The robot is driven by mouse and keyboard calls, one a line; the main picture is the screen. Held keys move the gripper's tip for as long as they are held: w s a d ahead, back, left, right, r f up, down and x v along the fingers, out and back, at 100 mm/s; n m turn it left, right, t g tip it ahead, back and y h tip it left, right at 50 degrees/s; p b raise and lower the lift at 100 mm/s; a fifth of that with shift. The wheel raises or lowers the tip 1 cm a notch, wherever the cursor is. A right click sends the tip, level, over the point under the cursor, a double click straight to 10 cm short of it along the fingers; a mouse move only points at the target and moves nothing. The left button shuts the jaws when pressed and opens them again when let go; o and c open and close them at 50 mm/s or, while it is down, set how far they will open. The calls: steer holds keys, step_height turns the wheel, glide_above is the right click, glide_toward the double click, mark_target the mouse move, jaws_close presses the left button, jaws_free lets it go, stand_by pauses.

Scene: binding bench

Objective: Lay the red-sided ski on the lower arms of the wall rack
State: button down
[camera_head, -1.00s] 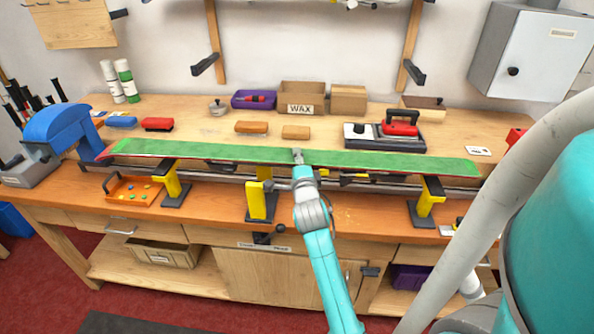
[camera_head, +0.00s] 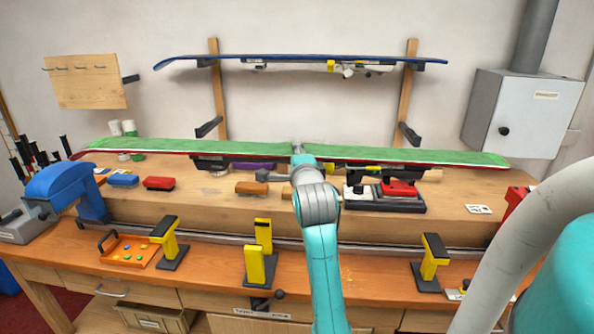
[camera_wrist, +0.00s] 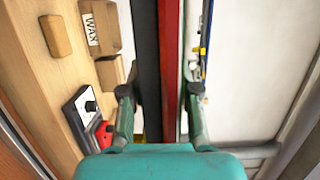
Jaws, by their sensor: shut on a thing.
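The red-sided ski (camera_head: 220,148) has a green face and a thin red edge. It is held level, left to right, above the back of the bench. My gripper (camera_head: 297,152) is shut on it near its middle; in the wrist view the fingers (camera_wrist: 160,95) straddle its red side (camera_wrist: 171,60). The wall rack has two wooden uprights (camera_head: 219,95). Its dark lower left arm (camera_head: 209,127) and lower right arm (camera_head: 409,134) are empty and stand just above and behind the ski in the head view. A blue ski (camera_head: 300,57) lies on the upper arms.
A blue vise (camera_head: 65,185) is at left. A red and grey tool (camera_head: 398,190), brushes (camera_head: 158,183) and boxes sit beneath the ski. A grey cabinet (camera_head: 525,110) hangs at right.

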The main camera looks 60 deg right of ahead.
steer(key=shift+r, duration=2.3)
